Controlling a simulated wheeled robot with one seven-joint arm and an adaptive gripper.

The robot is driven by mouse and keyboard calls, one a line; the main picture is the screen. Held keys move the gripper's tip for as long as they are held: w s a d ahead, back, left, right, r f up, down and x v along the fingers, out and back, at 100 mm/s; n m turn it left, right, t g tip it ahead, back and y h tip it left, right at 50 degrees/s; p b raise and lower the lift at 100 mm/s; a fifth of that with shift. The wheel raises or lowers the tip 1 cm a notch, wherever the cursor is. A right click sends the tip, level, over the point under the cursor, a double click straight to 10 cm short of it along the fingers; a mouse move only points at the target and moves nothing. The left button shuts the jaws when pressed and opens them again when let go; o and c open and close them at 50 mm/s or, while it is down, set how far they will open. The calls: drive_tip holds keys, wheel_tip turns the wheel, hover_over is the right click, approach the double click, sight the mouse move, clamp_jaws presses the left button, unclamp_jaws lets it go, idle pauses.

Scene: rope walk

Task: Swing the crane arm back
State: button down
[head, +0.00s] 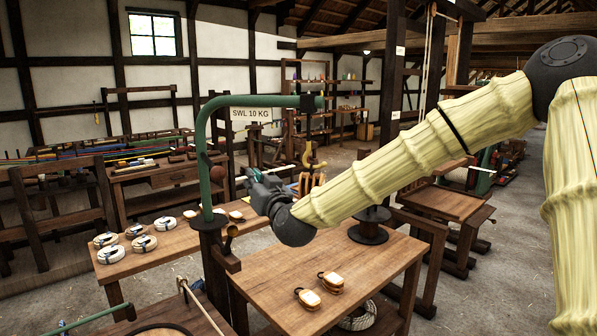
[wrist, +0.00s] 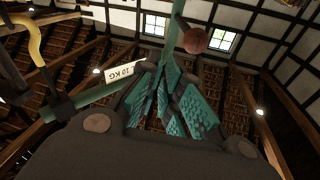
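The crane arm (head: 265,101) is a green pipe that bends over from an upright post and reaches right, with a "SWL 10 KG" sign (head: 251,114) under it. A yellow hook (head: 310,157) hangs below its dark tip. A red-brown ball knob (head: 218,174) sits beside the green upright; the knob also shows in the wrist view (wrist: 195,40). My gripper (head: 250,178) is below the crane arm, right of the upright and knob, apart from the knob. In the wrist view, its teal-padded fingers (wrist: 168,95) are apart with nothing seen held; the green pipe shows beyond them.
A wooden table (head: 390,262) with two small blocks (head: 320,290) and a dark spool (head: 368,232) stands below my arm. Another table (head: 165,245) with white rope coils (head: 143,243) is at left. Timber posts and benches stand behind.

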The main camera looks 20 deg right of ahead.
drive_tip(key=s+d+m+t+h, duration=0.1)
drive_tip(key=s+d+m+h, duration=0.1)
drive_tip(key=d+h, duration=0.4)
drive_tip(key=m+g+h, duration=0.2)
drive_tip(key=m+h, duration=0.1)
drive_tip(key=h, duration=0.3)
approach(324, 166)
drive_tip(key=shift+g, duration=0.3)
drive_tip(key=w+d+r+p, duration=0.1)
drive_tip(key=w+p, duration=0.1)
drive_tip(key=w+d+r+p, duration=0.2)
drive_tip(key=w+p, duration=0.1)
drive_tip(key=shift+w+r+p, duration=0.1)
drive_tip(key=shift+w+p, duration=0.2)
drive_tip(key=shift+p, duration=0.05)
drive_tip(key=shift+d, duration=0.1)
drive_tip(key=shift+w, duration=0.1)
drive_tip(key=w+d+b, duration=0.1)
drive_tip(key=w+d, duration=0.3)
drive_tip(key=shift+w, duration=0.2)
drive_tip(key=shift+b, duration=0.3)
